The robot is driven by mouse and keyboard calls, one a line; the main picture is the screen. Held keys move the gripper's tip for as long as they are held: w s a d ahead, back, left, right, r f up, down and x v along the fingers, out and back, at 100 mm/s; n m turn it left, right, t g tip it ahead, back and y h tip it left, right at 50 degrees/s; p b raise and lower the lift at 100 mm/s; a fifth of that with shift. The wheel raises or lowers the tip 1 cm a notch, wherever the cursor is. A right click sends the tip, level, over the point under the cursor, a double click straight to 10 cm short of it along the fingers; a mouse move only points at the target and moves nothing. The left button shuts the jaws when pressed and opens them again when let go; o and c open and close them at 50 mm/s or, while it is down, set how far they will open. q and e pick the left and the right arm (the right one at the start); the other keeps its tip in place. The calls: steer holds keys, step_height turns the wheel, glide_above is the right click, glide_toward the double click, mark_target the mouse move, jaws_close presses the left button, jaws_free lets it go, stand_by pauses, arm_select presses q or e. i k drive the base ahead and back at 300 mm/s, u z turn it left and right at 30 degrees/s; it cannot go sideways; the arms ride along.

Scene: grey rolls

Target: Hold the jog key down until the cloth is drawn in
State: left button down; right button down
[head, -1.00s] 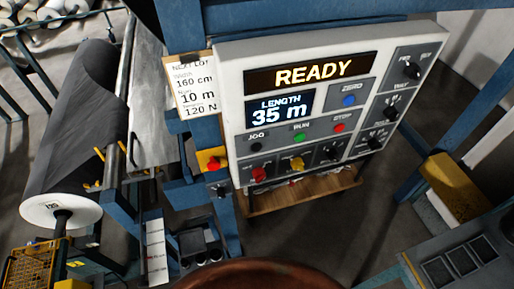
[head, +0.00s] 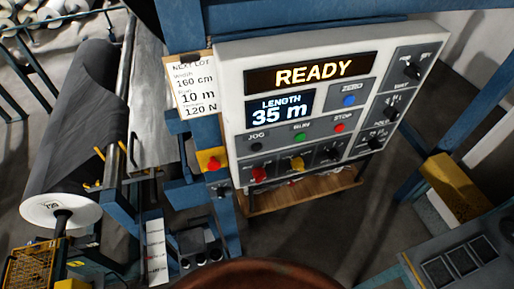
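The jog key (head: 256,146) is a small dark round button under the JOG label, at the left of the white control panel (head: 228,75). Nothing touches it. The panel's upper display (head: 312,73) reads READY and the length display (head: 281,109) reads 35 m. The dark grey cloth (head: 85,115) is on a large roll at the left, with a white round end (head: 45,208). The cloth's leading edge cannot be made out. Neither of my grippers shows in the head view.
Near the jog key are a green RUN button (head: 300,137), a red STOP button (head: 339,128) and a blue ZERO button (head: 349,100). A red button on a yellow box (head: 212,161) sits left of the panel. A lot card (head: 193,90) hangs beside it.

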mark_target(257, 147)
steer(key=z, duration=1.55)
steer(key=k, duration=0.85)
steer(key=u, duration=1.5)
